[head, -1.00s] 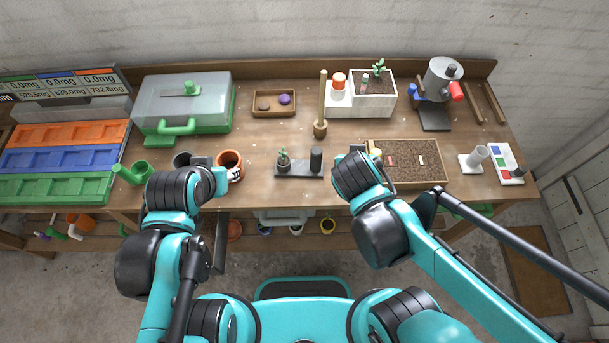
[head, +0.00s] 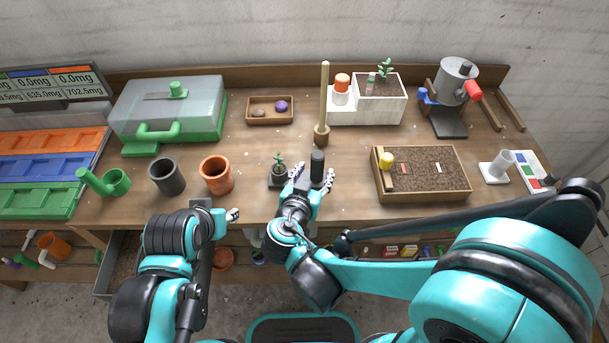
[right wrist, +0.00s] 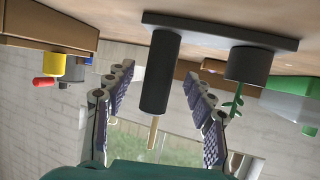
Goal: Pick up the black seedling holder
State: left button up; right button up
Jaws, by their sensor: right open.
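The black seedling holder is a flat dark base with an upright black cylinder (head: 317,166) and a small dark pot (head: 279,170) with a green seedling. It stands near the table's front edge. My right gripper (head: 314,173) is open, with its fingers on either side of the cylinder. In the right wrist view, which is upside down, the cylinder (right wrist: 160,72) stands between the spread fingers, with gaps on both sides. The seedling pot (right wrist: 249,65) is beyond one finger there. My left gripper (head: 233,215) is at the front edge, left of the holder; its jaws are too small to read.
A terracotta pot (head: 216,175) and a dark grey pot (head: 167,176) stand left of the holder. A wooden dibber (head: 324,105) stands behind it. A soil tray (head: 425,168) with a yellow piece is on the right. The tabletop between holder and tray is clear.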

aim_at(316, 159)
jog(key=x, duration=0.3)
jog(key=shift+b, duration=0.4)
jog(key=shift+r, duration=0.1)
grip_shut()
jog(key=shift+r+p, duration=0.65)
jog(key=shift+r, duration=0.25)
notch_tip(316, 159, up, 3)
jog(key=shift+f+p, duration=0.15)
jog(key=shift+p, duration=0.65)
jog(key=s+d+r+p, duration=0.6)
jog(key=s+d, duration=0.1)
jog(key=d, duration=0.2)
jog(key=shift+d+r, duration=0.2)
jog(key=shift+r, duration=0.05)
